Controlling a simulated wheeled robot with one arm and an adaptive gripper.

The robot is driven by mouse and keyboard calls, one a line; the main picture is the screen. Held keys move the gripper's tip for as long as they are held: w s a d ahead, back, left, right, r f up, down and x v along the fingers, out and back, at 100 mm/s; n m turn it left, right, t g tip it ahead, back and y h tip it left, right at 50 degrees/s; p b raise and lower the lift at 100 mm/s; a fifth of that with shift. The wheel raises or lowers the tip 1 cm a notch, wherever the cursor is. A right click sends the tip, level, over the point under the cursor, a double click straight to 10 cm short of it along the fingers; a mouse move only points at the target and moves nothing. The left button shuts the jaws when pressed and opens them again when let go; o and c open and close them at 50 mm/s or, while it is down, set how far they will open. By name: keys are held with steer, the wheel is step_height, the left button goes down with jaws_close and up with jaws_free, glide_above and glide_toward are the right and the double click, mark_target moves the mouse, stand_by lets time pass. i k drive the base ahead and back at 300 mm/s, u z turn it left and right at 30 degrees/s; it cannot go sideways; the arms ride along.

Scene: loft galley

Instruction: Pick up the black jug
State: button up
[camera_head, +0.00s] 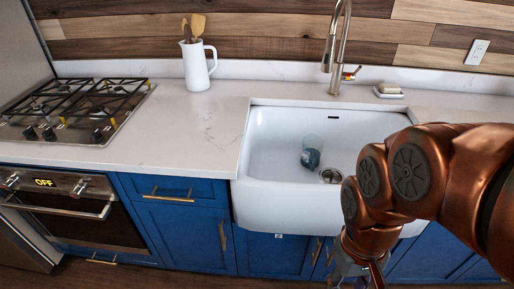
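I see no jug that is clearly black. A white jug (198,68) stands upright on the counter at the back, with wooden utensils (195,26) in it. In the white sink (282,212) lies a clear glass-like item with something dark blue-grey (311,157) at its lower end; I cannot tell what it is. My copper arm comes in from the right. My gripper (358,274) hangs low at the bottom edge, in front of the blue cabinets and below the sink. It is partly cut off, and its fingers are unclear.
A gas stove (75,106) is at the left, above an oven (75,208). A tall faucet (338,45) rises behind the sink. A soap dish (388,91) sits to its right. The white counter (180,125) between stove and sink is clear. Blue cabinets (190,233) line the front.

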mark_target(313, 145)
steer(key=u, duration=0.55)
steer(key=i, duration=0.95)
steer(key=u, duration=0.1)
